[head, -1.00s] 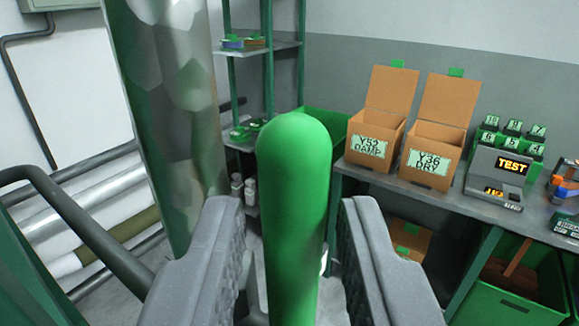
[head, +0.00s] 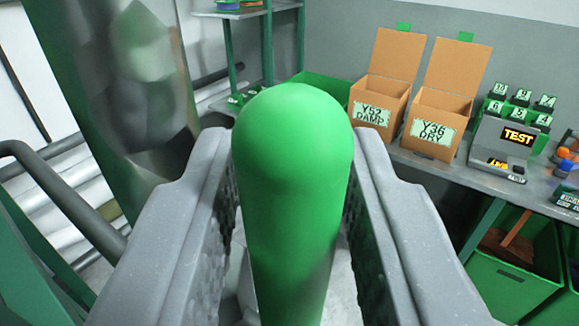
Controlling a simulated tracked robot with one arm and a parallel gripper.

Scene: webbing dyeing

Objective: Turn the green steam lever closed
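The green steam lever (head: 292,190) stands upright in the middle of the head view, with a rounded top. It is large and close. My gripper (head: 290,165) has one grey finger on each side of the lever. The fingers are apart, with a narrow gap showing on both sides of the lever, so the gripper is open around it. The lever's lower end and its mount are hidden below the picture edge.
A metal column (head: 120,75) stands close at left, with a dark rail (head: 65,190) below it. Green bins (head: 510,285) stand beneath.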

